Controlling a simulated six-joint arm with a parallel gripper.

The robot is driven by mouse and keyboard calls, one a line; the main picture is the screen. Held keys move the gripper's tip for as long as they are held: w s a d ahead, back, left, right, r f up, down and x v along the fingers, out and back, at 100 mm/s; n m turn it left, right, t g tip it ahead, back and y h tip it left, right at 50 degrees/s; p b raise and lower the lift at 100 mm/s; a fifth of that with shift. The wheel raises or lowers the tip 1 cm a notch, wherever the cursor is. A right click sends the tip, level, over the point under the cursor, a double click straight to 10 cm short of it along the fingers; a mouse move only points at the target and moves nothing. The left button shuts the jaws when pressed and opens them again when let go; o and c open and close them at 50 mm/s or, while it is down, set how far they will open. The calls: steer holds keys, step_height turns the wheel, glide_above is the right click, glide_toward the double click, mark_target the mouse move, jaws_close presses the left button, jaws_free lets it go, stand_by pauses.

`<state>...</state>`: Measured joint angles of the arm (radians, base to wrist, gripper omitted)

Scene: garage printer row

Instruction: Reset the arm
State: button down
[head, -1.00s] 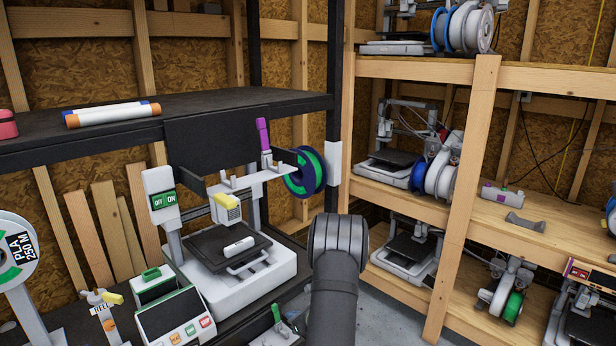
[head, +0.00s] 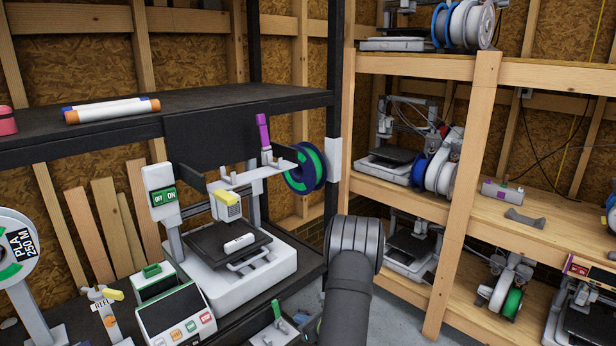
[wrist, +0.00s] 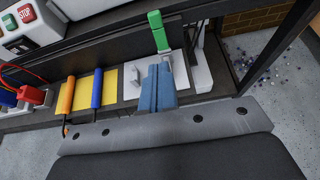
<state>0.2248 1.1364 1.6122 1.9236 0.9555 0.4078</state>
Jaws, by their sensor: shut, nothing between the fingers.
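My arm (head: 345,290) rises from the bottom of the head view, in front of the gap between the black bench and the wooden shelves. The head view does not show my fingers. In the wrist view my gripper (wrist: 157,88) is shut, its blue fingers together and empty. Its fingers point toward the bench edge, near a grey block with a green lever (wrist: 158,32). From this view I cannot tell whether they touch anything.
A 3D printer (head: 240,285) with a white part on its bed stands on the bench, a control box (head: 177,315) beside it. Orange and blue handled tools (wrist: 97,90) lie on a yellow mat. Wooden shelves (head: 455,225) with printers stand right.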

steer(key=shift+s+d, duration=1.1)
steer(key=shift+d, duration=0.25)
